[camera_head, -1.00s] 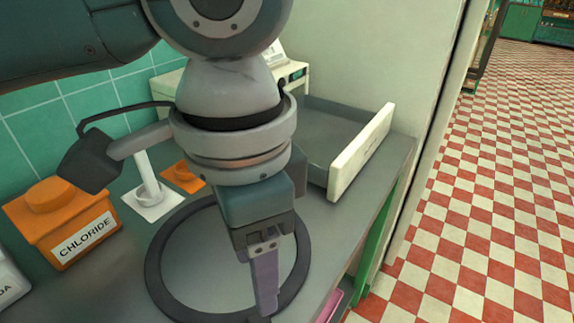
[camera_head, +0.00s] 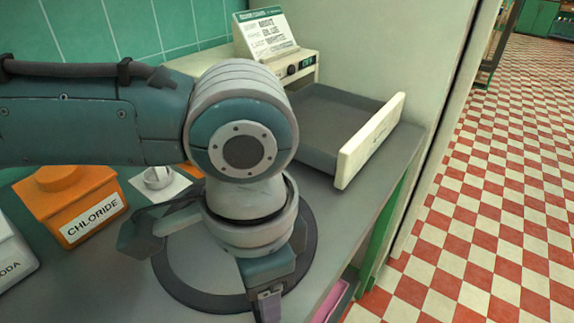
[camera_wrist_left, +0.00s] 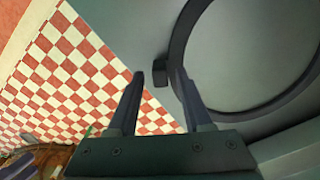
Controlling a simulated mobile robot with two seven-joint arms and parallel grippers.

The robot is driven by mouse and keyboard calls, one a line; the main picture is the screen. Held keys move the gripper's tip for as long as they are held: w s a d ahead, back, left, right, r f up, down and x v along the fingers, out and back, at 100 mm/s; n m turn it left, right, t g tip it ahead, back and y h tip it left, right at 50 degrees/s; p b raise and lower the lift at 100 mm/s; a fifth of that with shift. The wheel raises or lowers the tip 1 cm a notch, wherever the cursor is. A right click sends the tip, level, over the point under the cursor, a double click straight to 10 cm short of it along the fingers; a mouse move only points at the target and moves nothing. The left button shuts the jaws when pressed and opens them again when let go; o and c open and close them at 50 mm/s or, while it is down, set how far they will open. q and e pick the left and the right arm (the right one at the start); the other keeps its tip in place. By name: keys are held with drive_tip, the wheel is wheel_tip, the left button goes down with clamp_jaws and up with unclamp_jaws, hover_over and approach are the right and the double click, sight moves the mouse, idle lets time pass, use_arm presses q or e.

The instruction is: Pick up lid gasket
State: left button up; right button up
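The lid gasket (camera_head: 220,303) is a large flat dark ring lying on the grey worktop, partly hidden behind my left arm in the head view. In the left wrist view the ring (camera_wrist_left: 179,48) fills the right side, with a small dark tab (camera_wrist_left: 160,68) on its outer edge. My left gripper (camera_head: 268,308) points down at the ring's near edge. Its fingers (camera_wrist_left: 160,85) are apart and empty, with the tab between and just beyond the tips. I cannot tell whether the fingers touch the ring. My right gripper is out of view.
An orange CHLORIDE container (camera_head: 72,207) and a white SODA container (camera_head: 12,262) stand at left. A white holder (camera_head: 160,180) sits behind the ring. An open drawer (camera_head: 370,140) and a device with a sign (camera_head: 268,35) are at the back. The worktop's right edge drops to a checkered floor.

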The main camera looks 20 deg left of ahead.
use_arm(q)
clamp_jaws()
drive_tip(key=shift+r, duration=0.15)
idle(0.5)
